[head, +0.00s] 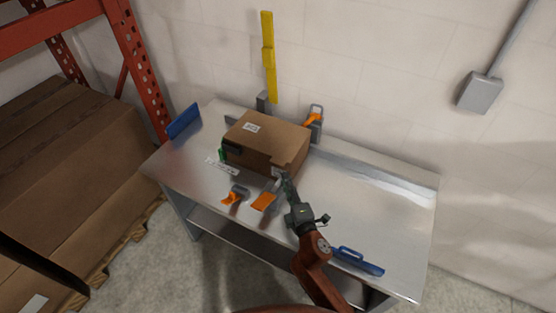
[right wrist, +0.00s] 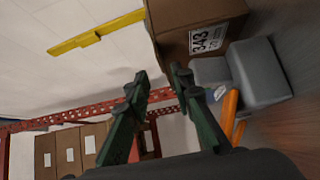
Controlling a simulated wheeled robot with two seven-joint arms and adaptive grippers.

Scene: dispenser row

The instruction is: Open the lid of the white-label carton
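The brown carton (head: 268,142) sits on the metal table with its top flat and looking closed. The right wrist view shows the carton (right wrist: 175,39) with a white label reading 343 (right wrist: 207,38). My right gripper (head: 284,178) is at the carton's front right corner; contact cannot be told. In the right wrist view my right gripper (right wrist: 160,77) has its fingers apart with nothing between them.
Grey and orange fixtures (head: 265,201) stand before the carton, and another (head: 315,119) behind it. A blue plate (head: 184,121) and a blue handled piece (head: 357,261) are at the table's ends. The table's right part is clear. A red rack (head: 136,72) stands left.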

